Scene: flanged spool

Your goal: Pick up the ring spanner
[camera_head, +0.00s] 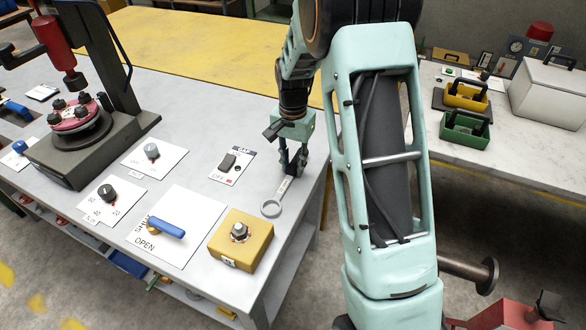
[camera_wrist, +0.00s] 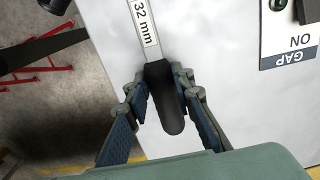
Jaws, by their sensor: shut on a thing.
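The ring spanner (camera_head: 272,208) is at the right edge of the grey bench, its grey ring toward the front and its shaft running back to my gripper (camera_head: 293,165). In the wrist view the spanner's shaft (camera_wrist: 143,22) carries a "32 mm" label and ends in a dark grip (camera_wrist: 172,112). My gripper (camera_wrist: 166,88) is shut on this dark grip, a finger on each side. The ring is out of the wrist view. I cannot tell whether the spanner touches the bench or hangs just above it.
A yellow box with a knob (camera_head: 240,240), a blue-handled OPEN/SHUT plate (camera_head: 170,232) and a GAP switch plate (camera_head: 232,165) are left of the spanner. A press-like stand (camera_head: 85,140) is far left. A side table (camera_head: 505,135) holds green and yellow trays.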

